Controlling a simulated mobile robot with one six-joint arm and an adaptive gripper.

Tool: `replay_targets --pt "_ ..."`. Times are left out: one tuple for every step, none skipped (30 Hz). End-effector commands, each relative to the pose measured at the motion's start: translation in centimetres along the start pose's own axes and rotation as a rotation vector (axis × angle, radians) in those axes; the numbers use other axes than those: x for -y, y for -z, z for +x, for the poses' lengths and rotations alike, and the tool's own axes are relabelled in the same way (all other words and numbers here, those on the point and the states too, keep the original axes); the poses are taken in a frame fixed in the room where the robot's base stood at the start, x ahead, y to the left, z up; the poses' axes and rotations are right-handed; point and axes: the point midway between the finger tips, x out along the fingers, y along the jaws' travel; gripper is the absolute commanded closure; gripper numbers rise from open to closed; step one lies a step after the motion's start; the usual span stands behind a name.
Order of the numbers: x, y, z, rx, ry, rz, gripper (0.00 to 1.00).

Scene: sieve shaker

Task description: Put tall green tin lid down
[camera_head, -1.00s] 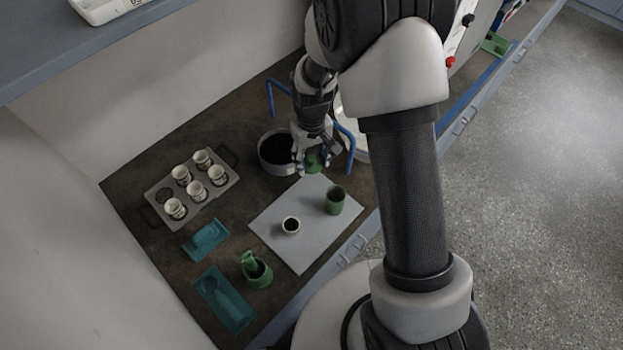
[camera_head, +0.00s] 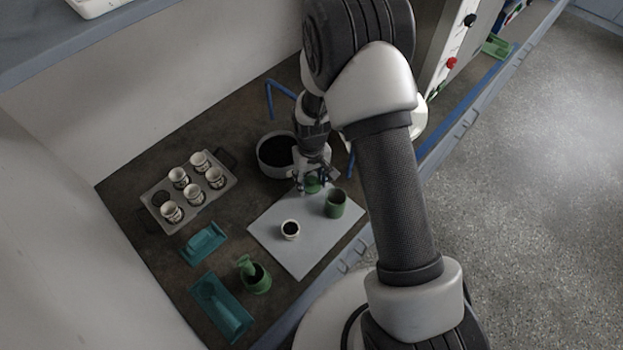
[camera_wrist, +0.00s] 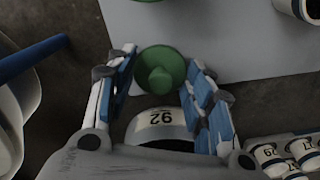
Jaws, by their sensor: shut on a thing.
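The tall green tin lid (camera_wrist: 160,70) is a round green disc with a knob, between the fingers of my gripper (camera_wrist: 160,85) in the wrist view. In the head view the lid (camera_head: 313,184) shows below my gripper (camera_head: 314,183), over the far corner of the pale board (camera_head: 285,255). My gripper is shut on the lid. I cannot tell whether the lid touches the board. An open green tin (camera_head: 335,204) stands upright on the board, just right of and nearer than the lid.
A small white cup (camera_head: 290,229) with dark contents stands on the board. A pot (camera_head: 268,160) stands close behind my gripper. A tray (camera_head: 226,196) of several cups, teal trays (camera_head: 232,318) and a green jug (camera_head: 258,286) are to the left. The board's middle has free room.

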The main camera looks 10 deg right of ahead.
Motion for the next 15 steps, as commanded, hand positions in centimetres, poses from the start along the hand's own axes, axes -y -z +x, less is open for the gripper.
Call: replay_targets --pt "0.0 -0.01 0.28 0.0 0.0 0.0 0.69" --pt "0.0 -0.01 0.39 0.0 0.0 0.0 0.69" --pt "0.0 -0.01 0.37 0.0 0.0 0.0 0.51" --pt "0.0 0.0 0.32 0.0 0.0 0.0 0.49" --pt "0.0 0.0 0.3 0.0 0.0 0.0 0.47" --pt "0.0 0.0 0.29 0.0 0.0 0.0 0.44" --pt "0.0 0.0 0.29 0.0 0.0 0.0 0.42" --pt "0.0 0.0 0.28 0.0 0.0 0.0 0.4" --pt "0.0 0.0 0.28 0.0 0.0 0.0 0.38" --pt "0.0 0.0 0.28 0.0 0.0 0.0 0.36" --pt "0.0 -0.01 0.28 0.0 0.0 0.0 0.34" --pt "0.0 -0.01 0.28 0.0 0.0 0.0 0.32" --pt "0.0 -0.01 0.28 0.0 0.0 0.0 0.32" --pt "0.0 0.0 0.28 0.0 0.0 0.0 0.32" --pt "0.0 -0.01 0.28 0.0 0.0 0.0 0.32"
